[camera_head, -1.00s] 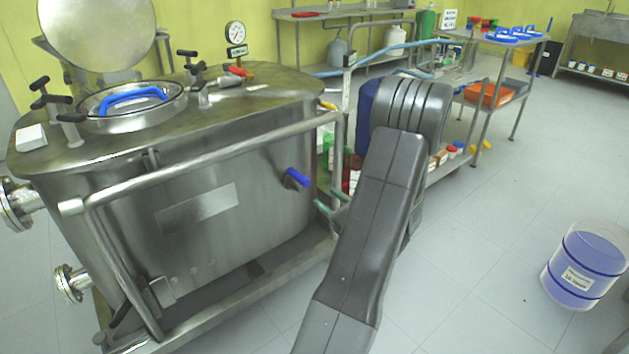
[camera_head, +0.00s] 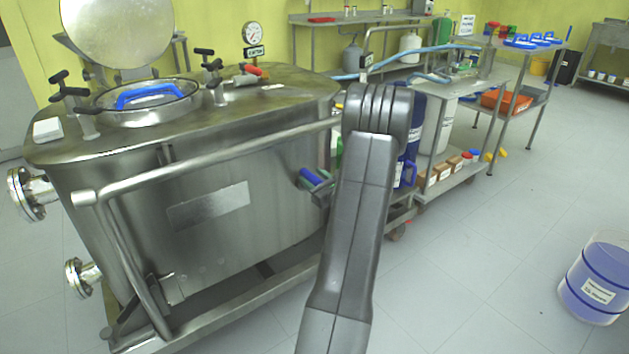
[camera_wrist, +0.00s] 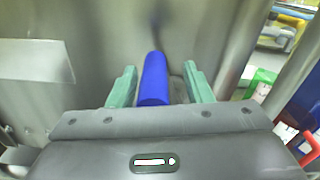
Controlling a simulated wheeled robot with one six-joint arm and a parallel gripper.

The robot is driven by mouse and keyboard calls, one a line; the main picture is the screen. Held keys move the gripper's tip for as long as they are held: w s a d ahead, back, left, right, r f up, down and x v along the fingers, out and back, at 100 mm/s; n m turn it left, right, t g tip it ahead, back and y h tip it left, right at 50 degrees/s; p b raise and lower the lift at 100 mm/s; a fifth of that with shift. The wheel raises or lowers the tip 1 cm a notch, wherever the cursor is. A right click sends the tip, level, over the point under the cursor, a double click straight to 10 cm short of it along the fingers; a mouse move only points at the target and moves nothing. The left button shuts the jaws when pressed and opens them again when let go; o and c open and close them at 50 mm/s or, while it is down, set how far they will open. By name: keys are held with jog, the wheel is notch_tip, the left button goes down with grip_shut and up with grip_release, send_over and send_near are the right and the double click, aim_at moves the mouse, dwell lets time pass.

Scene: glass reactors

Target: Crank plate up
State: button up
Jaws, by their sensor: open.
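A blue crank handle (camera_wrist: 155,80) sticks out from the side of the steel reactor (camera_head: 240,240). In the wrist view it lies between the two green fingers of my gripper (camera_wrist: 160,85), with a gap on the right and a smaller one on the left. My gripper is open around it and not closed on it. In the head view the blue handle (camera_head: 311,177) and my gripper (camera_head: 318,181) show just left of my dark arm, which hides part of them. The plate that the crank moves cannot be made out.
A steel rail (camera_head: 215,155) runs along the reactor's front, above the handle. A cart with bottles and boxes (camera_head: 455,165) stands right of my arm. A clear bucket with blue liquid (camera_head: 595,280) stands on the floor at right. The floor between is clear.

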jog(key=shift+c, duration=0.5)
grip_shut()
jog(key=shift+w+d+r+m+p, duration=0.15)
jog(key=shift+d+r+m+p, duration=0.15)
jog(key=shift+p, duration=0.25)
jog(key=shift+w+d+m+p, duration=0.65)
jog(key=shift+w+d+m, duration=0.1)
jog(key=shift+d+m, duration=0.2)
jog(key=shift+o, duration=0.5)
grip_release()
jog(key=shift+d, duration=0.15)
